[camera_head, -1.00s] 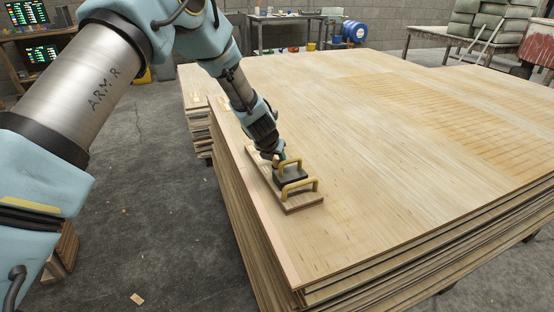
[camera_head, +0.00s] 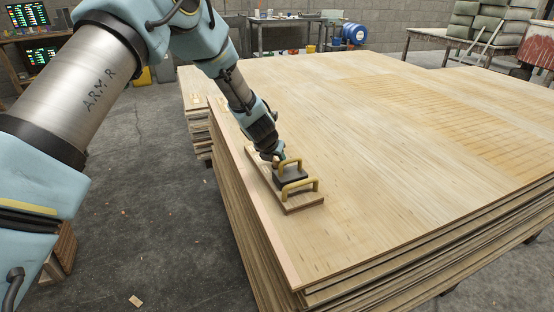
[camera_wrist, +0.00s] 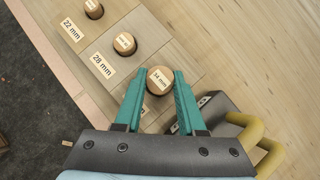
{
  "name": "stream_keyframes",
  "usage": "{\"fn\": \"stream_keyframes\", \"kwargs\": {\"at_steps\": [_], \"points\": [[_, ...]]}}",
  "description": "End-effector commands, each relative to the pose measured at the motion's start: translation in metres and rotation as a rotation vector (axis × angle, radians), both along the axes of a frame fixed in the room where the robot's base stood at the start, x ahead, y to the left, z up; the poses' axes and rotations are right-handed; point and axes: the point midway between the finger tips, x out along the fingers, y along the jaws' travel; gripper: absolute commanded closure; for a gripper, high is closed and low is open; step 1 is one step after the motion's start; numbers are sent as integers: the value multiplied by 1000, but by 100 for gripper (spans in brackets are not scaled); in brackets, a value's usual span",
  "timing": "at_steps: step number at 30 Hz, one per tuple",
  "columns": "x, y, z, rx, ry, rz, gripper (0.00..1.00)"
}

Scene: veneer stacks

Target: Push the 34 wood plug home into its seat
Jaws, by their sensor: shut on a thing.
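In the head view my gripper (camera_head: 278,160) is at the board, and the plug is hidden.
Plugs marked 28 mm (camera_wrist: 125,43) and 22 mm (camera_wrist: 94,9) stand in the same board. A dark block with yellow handles (camera_head: 297,186) lies close beside my gripper. The veneer stack (camera_head: 400,160) is bare to the right; its edge drops to the floor at left.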

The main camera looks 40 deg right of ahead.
Motion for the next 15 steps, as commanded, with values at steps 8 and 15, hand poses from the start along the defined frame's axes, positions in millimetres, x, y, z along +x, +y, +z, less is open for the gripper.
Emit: {"fn": "stream_keyframes", "kwargs": {"at_steps": [8,15], "points": [[0,0,-5,0,0,0,100],[0,0,1,0,1,1,100]]}}
